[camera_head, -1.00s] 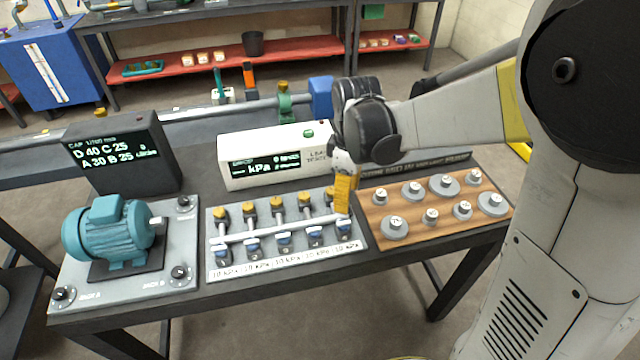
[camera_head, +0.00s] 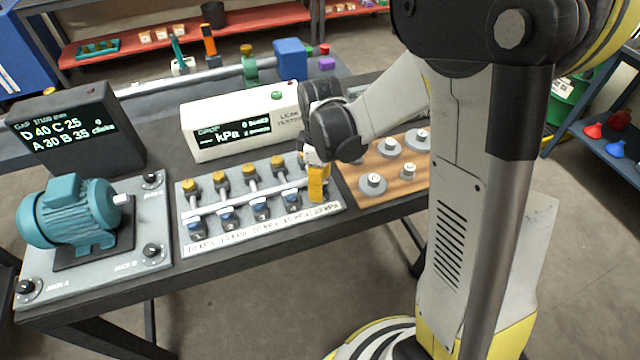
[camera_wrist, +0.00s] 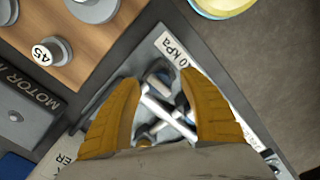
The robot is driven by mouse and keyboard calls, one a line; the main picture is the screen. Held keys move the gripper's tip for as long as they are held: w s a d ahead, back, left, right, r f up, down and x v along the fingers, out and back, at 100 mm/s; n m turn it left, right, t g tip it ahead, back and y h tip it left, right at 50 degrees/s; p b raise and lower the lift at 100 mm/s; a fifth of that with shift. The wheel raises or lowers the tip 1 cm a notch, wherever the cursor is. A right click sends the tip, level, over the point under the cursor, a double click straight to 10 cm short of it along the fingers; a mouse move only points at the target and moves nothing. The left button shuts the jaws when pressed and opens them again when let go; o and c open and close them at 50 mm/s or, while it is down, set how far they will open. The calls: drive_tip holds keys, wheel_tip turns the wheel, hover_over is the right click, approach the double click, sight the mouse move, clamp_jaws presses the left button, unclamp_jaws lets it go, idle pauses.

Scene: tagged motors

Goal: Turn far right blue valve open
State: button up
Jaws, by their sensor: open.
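The valve panel (camera_head: 248,231) lies on the bench with yellow-topped fittings along its back, a white pipe across it and blue valves in front. The blue valves left of my gripper show in the head view, such as this blue valve (camera_head: 291,197). The far right blue valve is hidden there behind my gripper (camera_head: 317,195), whose yellow fingers point down at the panel's right end. In the wrist view my gripper (camera_wrist: 162,80) is open, its fingers on either side of a small metal and dark blue fitting near the kPa label; I cannot tell whether they touch it.
A wooden board with weights (camera_head: 373,184) sits right of the panel, close to my gripper. The white leak tester (camera_head: 240,120) stands behind the panel. A teal motor (camera_head: 70,212) and a dark display box (camera_head: 78,130) are to the left.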

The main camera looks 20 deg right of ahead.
drive_tip(key=shift+c, duration=0.2)
clamp_jaws()
drive_tip(key=shift+m, duration=0.3)
drive_tip(key=m, duration=0.3)
drive_tip(key=shift+m, duration=0.4)
drive_tip(key=m, duration=0.4)
drive_tip(key=shift+m, duration=0.3)
drive_tip(key=m, duration=0.4)
drive_tip(key=shift+d+m, duration=0.1)
drive_tip(key=shift+m, duration=2.3)
